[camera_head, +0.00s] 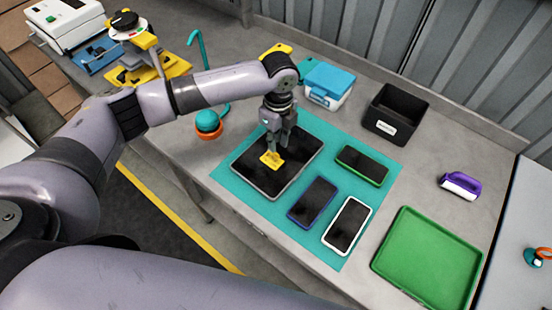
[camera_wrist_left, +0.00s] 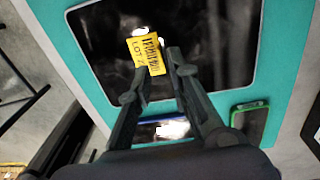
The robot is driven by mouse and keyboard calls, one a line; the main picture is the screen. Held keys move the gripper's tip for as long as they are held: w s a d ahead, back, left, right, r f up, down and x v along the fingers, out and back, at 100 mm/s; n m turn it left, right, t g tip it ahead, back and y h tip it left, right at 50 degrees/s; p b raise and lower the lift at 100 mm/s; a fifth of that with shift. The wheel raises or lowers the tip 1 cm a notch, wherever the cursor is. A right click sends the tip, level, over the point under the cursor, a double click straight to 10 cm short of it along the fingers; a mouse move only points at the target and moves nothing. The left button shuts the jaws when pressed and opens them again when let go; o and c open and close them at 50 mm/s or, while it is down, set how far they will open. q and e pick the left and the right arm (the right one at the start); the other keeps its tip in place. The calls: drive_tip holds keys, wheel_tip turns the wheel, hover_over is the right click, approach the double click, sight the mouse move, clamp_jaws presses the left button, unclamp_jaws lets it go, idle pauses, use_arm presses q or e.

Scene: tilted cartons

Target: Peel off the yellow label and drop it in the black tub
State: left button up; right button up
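The yellow label (camera_head: 271,159) lies on the dark screen of a large grey-framed tablet (camera_head: 297,150). In the left wrist view the label (camera_wrist_left: 146,54) shows printed black bars and text, tilted a little. My left gripper (camera_head: 273,148) points down over the tablet, right at the label. In the left wrist view its two fingers (camera_wrist_left: 157,68) stand apart, with the label between and just beyond their tips. I cannot tell whether they touch it. The black tub (camera_head: 395,114), with a white tag on its front, stands behind and right of the tablet. My right gripper is out of view.
The tablet and several phones, including a green-edged one (camera_head: 362,165), lie on a teal mat (camera_head: 318,128). A blue-lidded box (camera_head: 329,85) stands left of the tub. A green tray (camera_head: 430,258) and a purple-handled tool (camera_head: 460,186) are at right.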

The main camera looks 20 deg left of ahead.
sight(276, 153)
use_arm(q)
wheel_tip(276, 153, down, 2)
drive_tip(key=shift+f+b, duration=0.1)
drive_tip(key=shift+b, duration=0.4)
drive_tip(key=shift+f, duration=0.95)
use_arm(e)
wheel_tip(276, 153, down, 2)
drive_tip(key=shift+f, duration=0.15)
use_arm(q)
clamp_jaws()
drive_tip(key=shift+r, duration=0.15)
wheel_tip(276, 153, up, 8)
drive_tip(key=p, duration=0.8)
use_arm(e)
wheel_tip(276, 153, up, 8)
use_arm(q)
drive_tip(key=shift+w+d, duration=0.1)
